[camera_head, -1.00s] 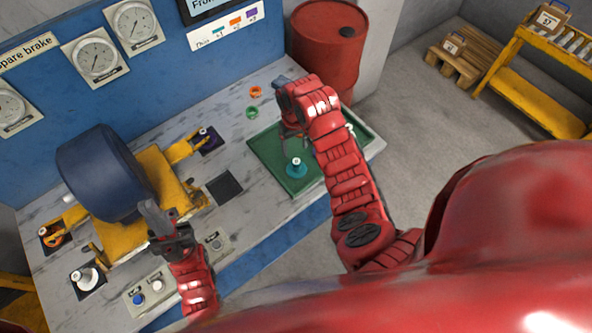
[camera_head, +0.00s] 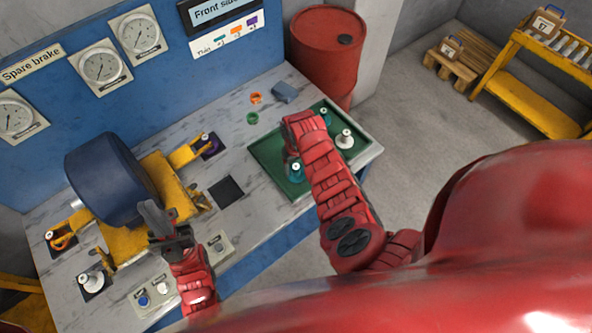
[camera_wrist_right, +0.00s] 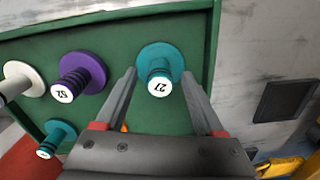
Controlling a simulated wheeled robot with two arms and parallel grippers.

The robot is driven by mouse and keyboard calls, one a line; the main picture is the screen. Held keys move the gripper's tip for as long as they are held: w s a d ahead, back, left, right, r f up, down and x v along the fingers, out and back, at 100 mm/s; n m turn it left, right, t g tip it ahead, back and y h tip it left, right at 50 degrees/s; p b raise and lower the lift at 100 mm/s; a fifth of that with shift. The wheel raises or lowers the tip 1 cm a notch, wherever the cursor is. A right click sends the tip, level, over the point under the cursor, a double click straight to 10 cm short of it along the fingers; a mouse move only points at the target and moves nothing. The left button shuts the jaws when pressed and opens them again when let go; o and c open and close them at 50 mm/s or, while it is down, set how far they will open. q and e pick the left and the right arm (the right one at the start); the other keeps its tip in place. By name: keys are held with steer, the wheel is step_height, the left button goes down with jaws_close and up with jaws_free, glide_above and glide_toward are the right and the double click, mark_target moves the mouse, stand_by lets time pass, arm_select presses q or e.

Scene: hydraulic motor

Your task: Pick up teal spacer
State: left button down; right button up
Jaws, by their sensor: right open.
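A teal spacer (camera_head: 296,177) stands upright on the green tray (camera_head: 266,151), partly hidden by my right arm in the head view. In the right wrist view this teal spacer (camera_wrist_right: 160,66), with a numbered white end, shows between the tips of my right gripper (camera_wrist_right: 160,76). The gripper is open and empty, pointing at the spacer; I cannot tell how far its tips are from it. A second teal spacer (camera_wrist_right: 58,136) stands on the tray at lower left, also seen in the head view (camera_head: 325,115). My left gripper (camera_head: 152,217) is near the yellow fixture; its jaw state is unclear.
A purple spacer (camera_wrist_right: 82,75) and a white spacer (camera_wrist_right: 22,80) stand on the tray near the first teal one. An orange ring (camera_head: 256,98), a green ring (camera_head: 252,118) and a grey block (camera_head: 285,92) lie behind it. A dark wheel (camera_head: 105,180) sits on the yellow fixture.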

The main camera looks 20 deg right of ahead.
steer(key=shift+c, duration=0.2)
jaws_close()
stand_by(0.6)
steer(key=shift+w+r+b, duration=0.1)
steer(key=shift+r+b, duration=0.4)
steer(key=shift+r, duration=0.15)
steer(key=shift+s+r+b, duration=0.25)
steer(key=shift+r+b, duration=0.4)
steer(key=shift+r, duration=0.35)
steer(key=s, duration=0.1)
steer(key=s+a, duration=0.1)
steer(key=s, duration=0.1)
steer(key=s+b, duration=0.1)
steer(key=shift+s+a+r, duration=0.1)
steer(key=shift+s+a, duration=0.05)
steer(key=shift+a, duration=0.1)
steer(key=s+a+r+p, duration=0.1)
steer(key=s+a+p, duration=0.1)
steer(key=s, duration=0.8)
steer(key=shift+s+a+r, duration=0.2)
steer(key=shift+s+a, duration=0.1)
steer(key=shift+a, duration=0.45)
